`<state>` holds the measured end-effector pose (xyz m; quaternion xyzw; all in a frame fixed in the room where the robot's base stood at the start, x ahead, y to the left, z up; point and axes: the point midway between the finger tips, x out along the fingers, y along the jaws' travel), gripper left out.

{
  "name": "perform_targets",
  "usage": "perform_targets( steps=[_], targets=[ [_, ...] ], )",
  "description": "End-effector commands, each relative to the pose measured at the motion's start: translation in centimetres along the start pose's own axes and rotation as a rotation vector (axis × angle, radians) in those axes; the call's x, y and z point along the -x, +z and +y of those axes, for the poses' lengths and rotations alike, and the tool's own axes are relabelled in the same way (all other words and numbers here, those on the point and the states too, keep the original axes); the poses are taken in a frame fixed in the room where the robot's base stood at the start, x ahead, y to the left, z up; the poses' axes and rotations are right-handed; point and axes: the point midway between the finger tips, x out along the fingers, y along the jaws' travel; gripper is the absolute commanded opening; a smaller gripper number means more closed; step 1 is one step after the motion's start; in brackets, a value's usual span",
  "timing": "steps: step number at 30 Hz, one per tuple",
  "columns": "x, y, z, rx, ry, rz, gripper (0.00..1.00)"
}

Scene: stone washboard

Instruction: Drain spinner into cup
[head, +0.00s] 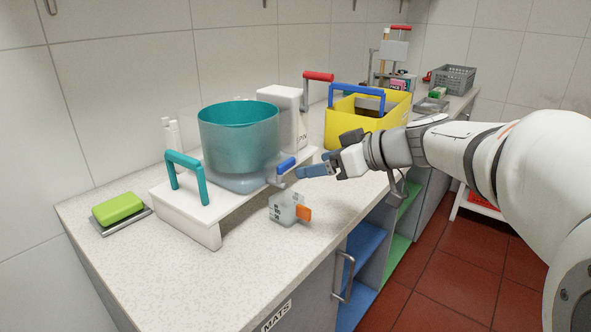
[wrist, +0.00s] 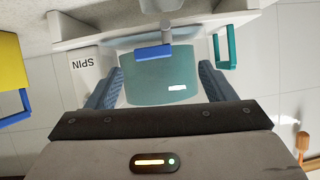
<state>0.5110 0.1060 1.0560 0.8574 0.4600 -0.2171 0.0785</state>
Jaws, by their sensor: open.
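The spinner is a translucent teal bowl (head: 238,142) on a white stand (head: 185,215), beside a white housing. A blue lever (head: 286,165) sits at its front, above a short spout; the lever also shows in the wrist view (wrist: 153,52). The cup (head: 284,208), clear with an orange handle (head: 305,213), stands on the counter just below the lever. I cannot tell its contents. My gripper (head: 308,171) is right of the lever, close to it. In the wrist view its blue fingers (wrist: 160,84) are apart, with the lever beyond them and nothing gripped.
A yellow bin (head: 350,132) with a blue handle stands right of the spinner. A teal handle (head: 187,172) rises from the stand's left end. A green sponge (head: 118,207) lies on a tray at left. The front counter (head: 235,270) is clear. A grey crate stands far back.

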Motion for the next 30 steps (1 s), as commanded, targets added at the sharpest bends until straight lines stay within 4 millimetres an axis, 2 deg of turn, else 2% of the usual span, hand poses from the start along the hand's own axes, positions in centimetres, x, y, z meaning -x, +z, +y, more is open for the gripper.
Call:
perform_targets(
  steps=[3,7,15,19,24,30],
  targets=[
    [-0.5,-0.6,1.0,0.053,0.005,0.056,0.76],
    [-1.5,-1.1,1.1,0.070,0.004,0.071,0.76],
    [-5.9,-1.4,1.0,0.068,0.002,0.068,0.76],
    [-7.3,-1.5,1.0,0.069,0.003,0.068,0.76],
    [-8.2,-1.6,1.0,0.070,0.005,0.069,0.76],
    [-8.2,-1.6,1.0,0.069,0.005,0.069,0.76]
  ],
)
